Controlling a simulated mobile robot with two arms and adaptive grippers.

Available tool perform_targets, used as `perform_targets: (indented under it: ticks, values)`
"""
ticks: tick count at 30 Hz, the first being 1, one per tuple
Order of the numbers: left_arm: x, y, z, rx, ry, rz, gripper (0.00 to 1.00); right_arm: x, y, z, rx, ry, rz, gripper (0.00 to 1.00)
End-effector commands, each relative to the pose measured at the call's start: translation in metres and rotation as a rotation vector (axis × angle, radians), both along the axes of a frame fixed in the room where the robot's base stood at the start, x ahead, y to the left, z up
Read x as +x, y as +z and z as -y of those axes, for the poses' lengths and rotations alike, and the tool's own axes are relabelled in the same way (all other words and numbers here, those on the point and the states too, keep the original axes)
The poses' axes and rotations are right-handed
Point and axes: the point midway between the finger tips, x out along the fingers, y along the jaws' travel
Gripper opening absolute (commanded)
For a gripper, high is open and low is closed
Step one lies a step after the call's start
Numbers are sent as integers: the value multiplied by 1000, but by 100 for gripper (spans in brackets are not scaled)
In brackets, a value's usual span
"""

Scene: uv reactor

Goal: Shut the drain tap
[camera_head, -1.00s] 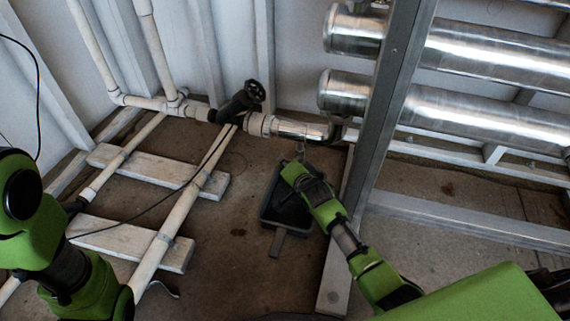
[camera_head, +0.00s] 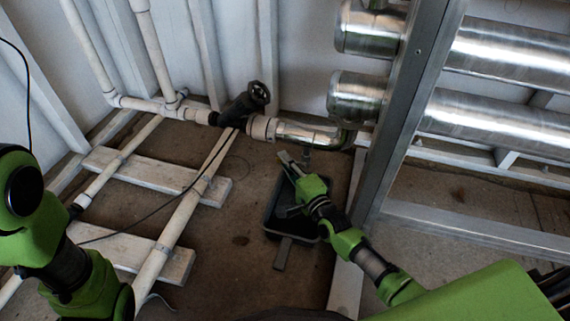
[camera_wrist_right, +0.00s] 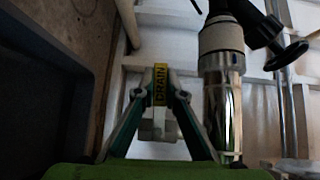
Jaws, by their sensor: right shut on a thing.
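The drain tap's yellow DRAIN label (camera_wrist_right: 160,84) shows between the two fingertips of my right gripper (camera_wrist_right: 158,98) in the right wrist view. The fingers converge on the labelled part, and they partly hide the tap. In the head view my right gripper (camera_head: 290,163) is just below and left of the short drain stub (camera_head: 307,153) under the shiny steel pipe (camera_head: 310,135). The handle's exact angle is too small to tell there. My left arm shows at the lower left, but its gripper is not in view.
A dark tray (camera_head: 272,222) lies on the floor beneath my right gripper. A black-wheeled valve (camera_head: 258,93) sits on the pipe at left. A metal frame post (camera_head: 408,110) and large steel cylinders (camera_head: 357,98) stand to the right. White pipes run over planks at left.

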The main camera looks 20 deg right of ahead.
Motion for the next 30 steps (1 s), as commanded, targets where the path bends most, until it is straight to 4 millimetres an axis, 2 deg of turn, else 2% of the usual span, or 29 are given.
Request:
perform_targets:
  ticks: [5, 18, 19, 20, 21, 30]
  values:
    - [-3, -7, -1, -2, -1, 7, 28, 0, 2, 0, 29, 1, 21, 0]
    - [-5, -7, -1, -2, -2, 9, 28, 0, 4, -1, 37, 1, 27, 0]
    - [-4, -7, -1, -2, -2, 8, 28, 0, 4, -1, 37, 1, 27, 18]
    - [-4, -7, -1, -2, -1, 7, 28, 0, 4, -1, 37, 1, 27, 26]
    - [-3, -7, -1, -2, -1, 7, 28, 0, 4, -1, 36, 1, 27, 28]
    - [0, -7, -1, -3, -2, -2, 28, 0, 3, 0, 36, 1, 26, 28]
